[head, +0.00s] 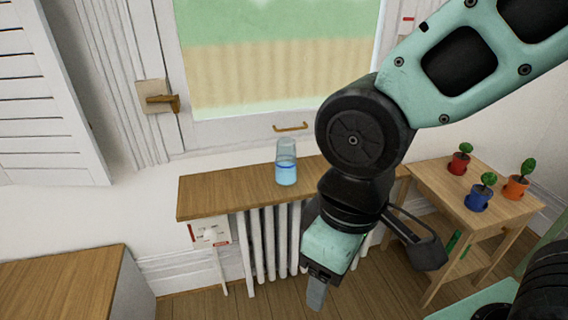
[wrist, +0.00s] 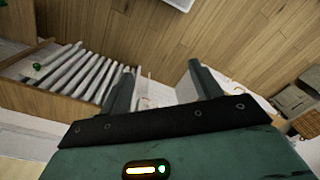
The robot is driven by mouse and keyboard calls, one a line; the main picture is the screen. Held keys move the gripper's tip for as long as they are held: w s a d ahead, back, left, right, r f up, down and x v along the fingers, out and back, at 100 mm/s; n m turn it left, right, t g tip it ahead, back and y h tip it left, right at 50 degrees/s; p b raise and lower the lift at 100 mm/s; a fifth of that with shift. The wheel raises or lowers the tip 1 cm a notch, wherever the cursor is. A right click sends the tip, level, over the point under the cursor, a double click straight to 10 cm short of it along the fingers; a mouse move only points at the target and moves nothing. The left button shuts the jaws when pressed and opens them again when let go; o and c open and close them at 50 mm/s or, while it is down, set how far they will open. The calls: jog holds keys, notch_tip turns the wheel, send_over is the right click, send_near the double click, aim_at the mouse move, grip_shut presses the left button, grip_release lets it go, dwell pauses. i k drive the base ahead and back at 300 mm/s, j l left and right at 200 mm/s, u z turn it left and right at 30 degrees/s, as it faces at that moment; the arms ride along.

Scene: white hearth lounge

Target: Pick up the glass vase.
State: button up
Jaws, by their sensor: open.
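The glass vase (head: 286,163) is a clear tumbler-like vessel with blue liquid or tint in its lower part. It stands upright on a wooden shelf (head: 235,197) above the radiator, below the window. My gripper (head: 316,293) hangs in front of the radiator, lower than the shelf and to the right of the vase, not touching it. In the wrist view, the two fingers of my gripper (wrist: 158,75) are spread apart with nothing between them. I cannot make out the vase in the wrist view.
A white radiator (head: 268,243) is under the shelf. A small wooden table (head: 450,205) with three potted plants stands at the right. A wooden-topped cabinet (head: 62,285) is at lower left. Wooden floor (wrist: 235,40) lies open beneath my gripper.

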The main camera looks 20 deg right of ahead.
aim_at(286, 172)
jog(key=i+j+z, duration=0.1)
jog(key=i+j, duration=0.8)
jog(key=i+j+z, duration=0.1)
jog(key=z, duration=1.5)
